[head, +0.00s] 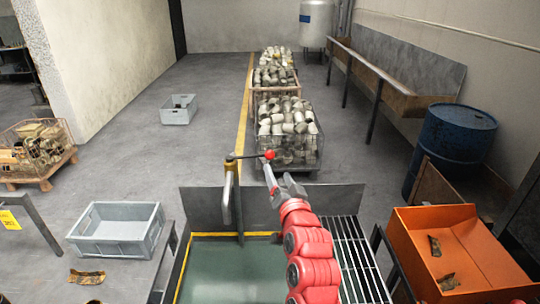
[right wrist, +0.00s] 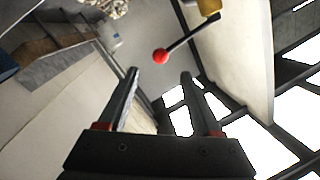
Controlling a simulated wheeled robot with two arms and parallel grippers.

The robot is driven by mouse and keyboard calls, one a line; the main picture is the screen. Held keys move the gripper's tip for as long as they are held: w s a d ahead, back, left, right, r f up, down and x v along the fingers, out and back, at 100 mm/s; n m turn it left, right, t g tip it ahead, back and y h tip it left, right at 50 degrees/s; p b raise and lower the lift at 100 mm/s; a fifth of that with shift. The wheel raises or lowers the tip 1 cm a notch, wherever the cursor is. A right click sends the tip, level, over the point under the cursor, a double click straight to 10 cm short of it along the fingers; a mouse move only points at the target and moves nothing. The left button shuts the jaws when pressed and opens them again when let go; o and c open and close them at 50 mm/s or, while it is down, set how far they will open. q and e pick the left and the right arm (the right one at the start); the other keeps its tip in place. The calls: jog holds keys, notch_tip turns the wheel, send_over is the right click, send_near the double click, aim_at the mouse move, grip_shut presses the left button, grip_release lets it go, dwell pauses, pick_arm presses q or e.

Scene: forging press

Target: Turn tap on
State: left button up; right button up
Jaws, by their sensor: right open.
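The tap (head: 229,190) is a brass-yellow fitting standing over the sink (head: 212,266). Its dark lever (head: 246,156) points right and ends in a red ball knob (head: 270,155). In the right wrist view the red ball (right wrist: 160,56) appears in line with the gap between my fingers, just past the tips, with the lever (right wrist: 186,40) running up to the yellow tap body (right wrist: 208,7). My right gripper (head: 269,171) is close to the ball; its open, empty jaws also show in the right wrist view (right wrist: 160,73). I cannot tell whether they touch the ball. My left gripper is out of view.
A grey tray (head: 118,253) stands left of the sink. A metal grate (head: 362,262) and an orange bin (head: 480,255) with metal parts are to the right. Wire crates of parts (head: 288,150) stand behind the tap. A blue barrel (head: 452,145) is at the right.

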aim_at(271, 156)
jog(key=w+p, duration=0.1)
jog(key=w, duration=0.2)
jog(key=w+a+p, duration=0.1)
jog(key=w, duration=0.1)
jog(key=w+p, duration=0.1)
jog(key=w, duration=0.2)
jog(key=shift+w+a+r, duration=0.2)
jog(key=shift+w+a, duration=0.1)
jog(key=shift+a, duration=0.05)
jog(key=shift+w+a+f+p, duration=0.15)
jog(key=shift+w+p, duration=0.3)
jog(key=shift+w, duration=0.35)
jog(key=shift+c, duration=0.2)
jog(key=c, duration=1)
grip_shut()
jog(key=shift+f, duration=0.1)
